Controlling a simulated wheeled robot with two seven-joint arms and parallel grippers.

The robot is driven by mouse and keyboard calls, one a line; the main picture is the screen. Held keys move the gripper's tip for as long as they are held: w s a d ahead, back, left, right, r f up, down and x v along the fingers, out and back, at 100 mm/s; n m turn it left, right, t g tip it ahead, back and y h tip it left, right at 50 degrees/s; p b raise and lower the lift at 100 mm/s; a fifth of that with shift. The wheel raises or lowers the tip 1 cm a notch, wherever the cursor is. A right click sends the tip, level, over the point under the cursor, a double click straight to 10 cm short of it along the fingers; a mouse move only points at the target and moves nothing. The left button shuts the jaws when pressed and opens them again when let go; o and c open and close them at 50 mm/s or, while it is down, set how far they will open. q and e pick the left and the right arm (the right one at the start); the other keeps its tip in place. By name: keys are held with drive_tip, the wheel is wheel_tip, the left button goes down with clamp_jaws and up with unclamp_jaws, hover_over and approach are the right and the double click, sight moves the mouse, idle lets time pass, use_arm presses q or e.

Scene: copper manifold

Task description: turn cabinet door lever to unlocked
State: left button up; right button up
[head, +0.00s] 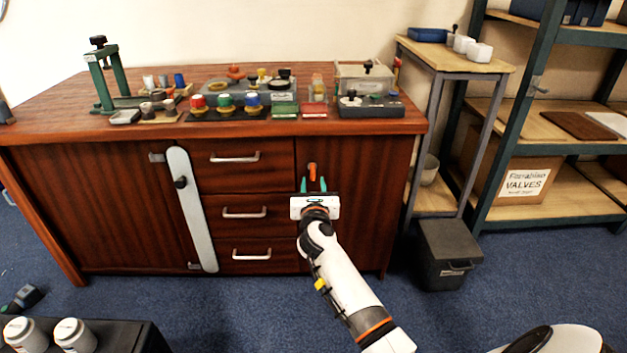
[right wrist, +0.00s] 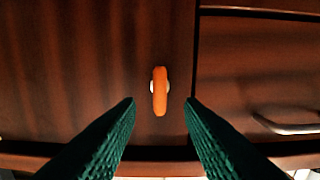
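The orange cabinet door lever (head: 312,172) sits upright on the dark red-brown cabinet door (head: 355,190), to the right of the drawers in the head view. It also shows in the right wrist view (right wrist: 160,91), close to vertical, on a pale round mount. My right gripper (head: 313,185) is in front of the door, just below the lever in the head view. Its two green fingers are open. In the right wrist view the lever lies between and beyond the fingertips (right wrist: 159,102), with clear gaps on both sides and no visible contact. My left gripper is not in view.
Drawers with metal handles (head: 242,213) are left of the door; one handle shows in the right wrist view (right wrist: 287,127). A white bar (head: 192,210) crosses the cabinet front. A grey bin (head: 446,253) stands to the right. The worktop above holds several parts.

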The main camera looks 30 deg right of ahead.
sight(313, 172)
drive_tip(key=shift+b+x, duration=0.6)
drive_tip(key=shift+x, duration=1.55)
drive_tip(key=shift+c, duration=0.4)
clamp_jaws()
